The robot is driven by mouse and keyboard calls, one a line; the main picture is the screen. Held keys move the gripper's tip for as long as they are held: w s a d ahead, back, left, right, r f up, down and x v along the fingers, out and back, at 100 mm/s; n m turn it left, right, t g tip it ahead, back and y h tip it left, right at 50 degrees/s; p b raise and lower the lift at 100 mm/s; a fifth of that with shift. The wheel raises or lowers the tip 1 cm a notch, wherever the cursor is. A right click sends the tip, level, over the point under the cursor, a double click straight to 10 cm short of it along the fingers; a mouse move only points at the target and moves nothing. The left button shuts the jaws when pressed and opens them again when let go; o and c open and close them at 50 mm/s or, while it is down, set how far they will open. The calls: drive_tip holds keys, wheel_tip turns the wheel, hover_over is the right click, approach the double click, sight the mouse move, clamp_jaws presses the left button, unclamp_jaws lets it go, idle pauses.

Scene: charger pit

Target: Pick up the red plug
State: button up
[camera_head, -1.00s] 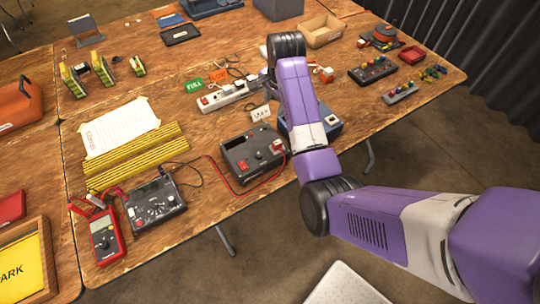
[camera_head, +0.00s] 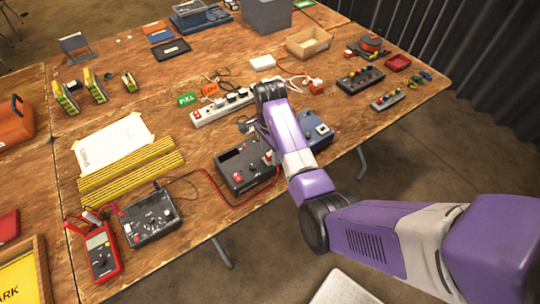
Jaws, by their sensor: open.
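A small red-orange plug (camera_head: 316,85) lies on the wooden table at the end of a white cable, right of my arm's wrist. My gripper (camera_head: 246,126) is only partly visible below the wrist, over the table between the white power strip (camera_head: 222,107) and the dark box (camera_head: 241,171). It looks open, with nothing seen between its fingers. It is apart from the red-orange plug, to its left and nearer the camera. Another small red-and-white piece (camera_head: 268,157) sits on the right side of the dark box; its exact shape is too small to tell.
My arm covers part of a blue device (camera_head: 318,130) at the near edge. A cardboard tray (camera_head: 308,42), a white box (camera_head: 262,62) and a button panel (camera_head: 360,79) stand around the plug. A red multimeter (camera_head: 102,252) and cables lie at the left.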

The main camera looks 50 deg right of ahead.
drive_tip(key=shift+f, duration=0.15)
clamp_jaws()
idle(0.4)
